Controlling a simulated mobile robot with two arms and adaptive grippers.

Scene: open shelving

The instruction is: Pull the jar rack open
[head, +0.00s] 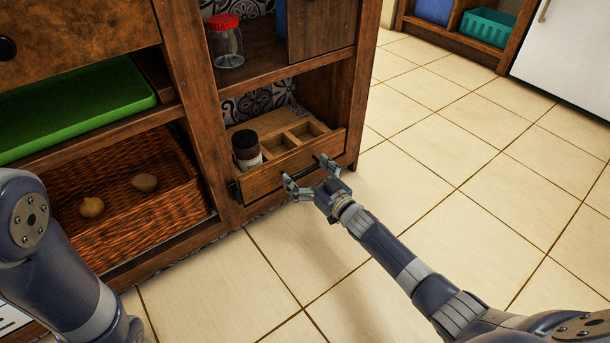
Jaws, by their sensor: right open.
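The jar rack (267,176) is a wooden drawer with small compartments, low in the right column of the shelving. One dark-lidded jar (246,150) stands upright in its left part; the compartments to the right look empty. A dark bar handle (301,176) runs along the rack's front. My right gripper (307,174) is open at the rack's front, its fingers on either side of part of the handle. I cannot tell whether they touch it. My left arm comes in at the lower left, and its gripper is outside the view.
A clear jar with a red lid (226,45) stands on the shelf above. A wicker basket (150,215) with two round items and a green tray (75,105) are at left. Tiled floor (440,170) in front and right is clear. A white appliance (565,60) stands far right.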

